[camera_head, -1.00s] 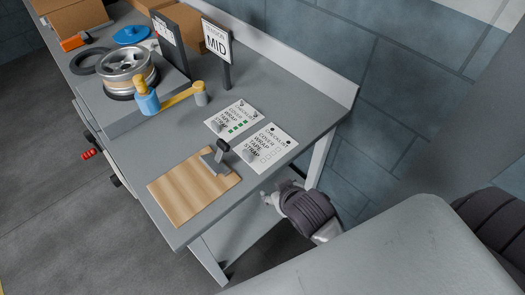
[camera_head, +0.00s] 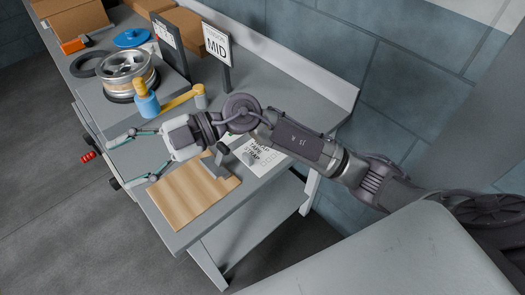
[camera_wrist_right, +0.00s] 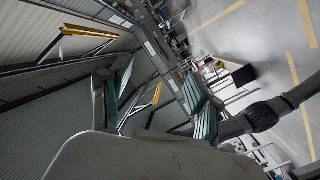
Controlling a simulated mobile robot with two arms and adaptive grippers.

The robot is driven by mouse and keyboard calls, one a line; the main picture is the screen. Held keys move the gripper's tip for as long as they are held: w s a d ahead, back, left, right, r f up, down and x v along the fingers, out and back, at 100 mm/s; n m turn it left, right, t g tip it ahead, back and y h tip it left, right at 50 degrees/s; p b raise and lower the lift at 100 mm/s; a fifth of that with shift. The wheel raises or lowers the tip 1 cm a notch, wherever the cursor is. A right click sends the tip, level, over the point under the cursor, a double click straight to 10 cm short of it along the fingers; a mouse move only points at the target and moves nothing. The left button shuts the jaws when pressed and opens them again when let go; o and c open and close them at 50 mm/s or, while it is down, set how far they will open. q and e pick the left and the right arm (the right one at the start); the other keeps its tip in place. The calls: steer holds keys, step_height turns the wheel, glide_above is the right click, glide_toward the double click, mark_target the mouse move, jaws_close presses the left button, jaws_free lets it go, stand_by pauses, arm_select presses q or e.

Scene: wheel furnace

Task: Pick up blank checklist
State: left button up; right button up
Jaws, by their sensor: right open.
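A white checklist sheet (camera_head: 262,157) lies flat on the grey bench, partly covered by my right arm; lines of black text show on it. The second sheet, with green marks in the earlier view, is almost wholly hidden behind the arm. My right gripper (camera_head: 133,158) is open and empty, reaching across the bench to its front edge, left of the sheet and past it. In the right wrist view its two green-faced fingers (camera_wrist_right: 162,92) stand apart with nothing between them. My left gripper is not in view.
A wooden board (camera_head: 193,197) and a small grey upright tool (camera_head: 217,162) are close to the gripper. A wheel (camera_head: 126,72) on a raised plate, a blue-and-yellow tool (camera_head: 147,100) and a MID sign (camera_head: 216,42) stand farther back. A wall borders the bench.

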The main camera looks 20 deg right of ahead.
step_height(320, 180, down, 5)
steer(key=d+g+h, duration=0.1)
steer(key=d+h, duration=0.2)
steer(key=h, duration=0.1)
steer(key=m+t+h, duration=0.2)
steer(key=m+h, duration=0.3)
steer(key=h, duration=0.8)
glide_above(245, 156)
step_height(245, 156, down, 4)
steer(key=f, duration=0.7)
steer(key=shift+s+a+f+p, duration=0.1)
steer(key=shift+s+f+p, duration=0.1)
steer(key=shift+p, duration=0.2)
steer(key=shift+w+f+p, duration=0.2)
steer(key=shift+f+p, duration=0.5)
steer(key=shift+f, duration=2.45)
steer(key=c, duration=1)
